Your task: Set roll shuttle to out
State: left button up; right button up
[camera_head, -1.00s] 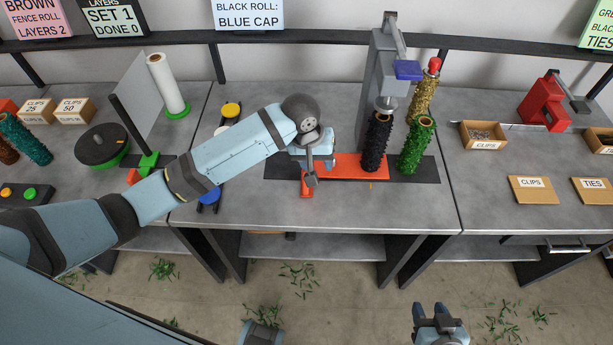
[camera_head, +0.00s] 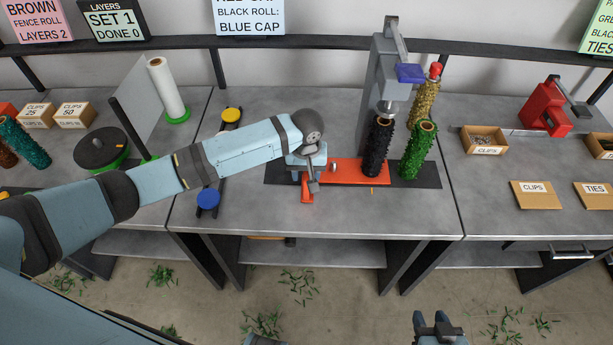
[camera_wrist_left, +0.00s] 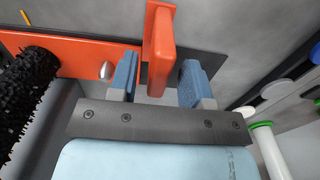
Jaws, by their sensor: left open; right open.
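The roll shuttle is a flat orange plate (camera_head: 360,172) on a dark base strip (camera_head: 425,176), with an upright orange handle (camera_head: 306,192) at its left end. A black bristly roll (camera_head: 377,150) stands upright on it, below the grey press head. My left gripper (camera_head: 309,178) is at the handle. In the left wrist view the handle (camera_wrist_left: 160,45) stands between the two blue fingers of my open gripper (camera_wrist_left: 157,80), with gaps to the fingers. My right gripper (camera_head: 438,326) is open and empty, low in front of the bench.
The grey press (camera_head: 382,75) with a blue part stands behind the black roll. A green roll (camera_head: 418,150) and a gold roll (camera_head: 426,95) stand to its right. Yellow and blue caps (camera_head: 208,199) sit left of my gripper.

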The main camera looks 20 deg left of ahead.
pick_arm(q)
jog(key=shift+f, duration=1.15)
grip_shut()
jog(key=shift+w+a, duration=0.1)
